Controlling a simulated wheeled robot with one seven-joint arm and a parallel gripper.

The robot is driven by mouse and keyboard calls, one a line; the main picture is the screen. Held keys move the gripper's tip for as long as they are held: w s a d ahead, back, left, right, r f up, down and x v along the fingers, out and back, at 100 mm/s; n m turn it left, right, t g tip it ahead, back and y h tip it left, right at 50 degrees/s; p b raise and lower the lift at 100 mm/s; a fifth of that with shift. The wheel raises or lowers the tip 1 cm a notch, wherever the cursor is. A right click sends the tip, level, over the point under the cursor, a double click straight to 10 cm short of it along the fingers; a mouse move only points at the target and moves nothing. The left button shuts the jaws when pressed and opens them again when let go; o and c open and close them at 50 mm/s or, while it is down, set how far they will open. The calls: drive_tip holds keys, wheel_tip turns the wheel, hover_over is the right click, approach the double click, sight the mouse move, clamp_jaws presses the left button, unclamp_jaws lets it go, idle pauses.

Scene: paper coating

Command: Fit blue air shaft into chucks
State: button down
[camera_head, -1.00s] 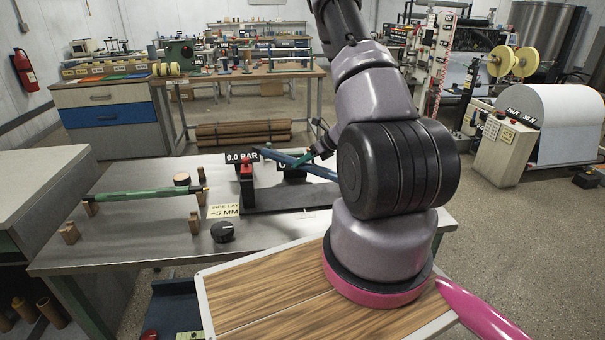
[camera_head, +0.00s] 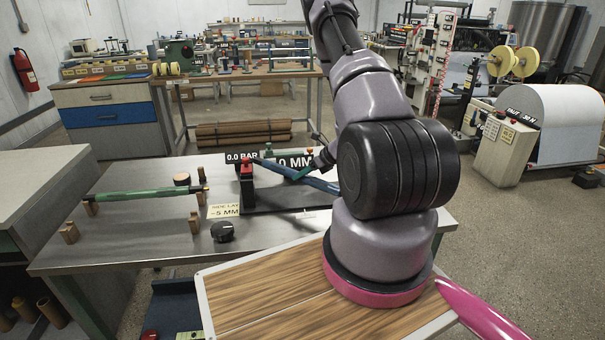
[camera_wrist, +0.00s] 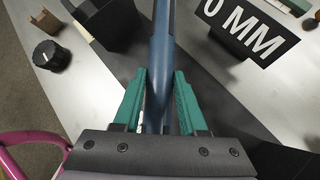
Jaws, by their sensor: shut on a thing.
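The blue air shaft (camera_head: 318,183) is tilted in the head view, its left end near the red-topped black stand (camera_head: 247,170) and its right end hidden behind my arm. My gripper (camera_head: 301,174) is shut on it with green fingers, above the dark base (camera_head: 285,206). In the wrist view the blue shaft (camera_wrist: 160,60) runs lengthwise between the green fingertips of my gripper (camera_wrist: 160,80). A black block (camera_wrist: 105,22) stands left of the shaft there. I cannot tell whether the shaft touches the chucks.
A green shaft (camera_head: 145,194) lies on wooden supports at the left of the bench. A black knob (camera_head: 223,232) and a side lay sign (camera_head: 224,211) are in front. An MM display (camera_head: 295,161) stands behind the shaft. Bare metal bench (camera_head: 120,245) is at front left.

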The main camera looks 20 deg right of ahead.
drive_tip(key=shift+f, duration=0.1)
drive_tip(key=shift+c, duration=2.3)
unclamp_jaws()
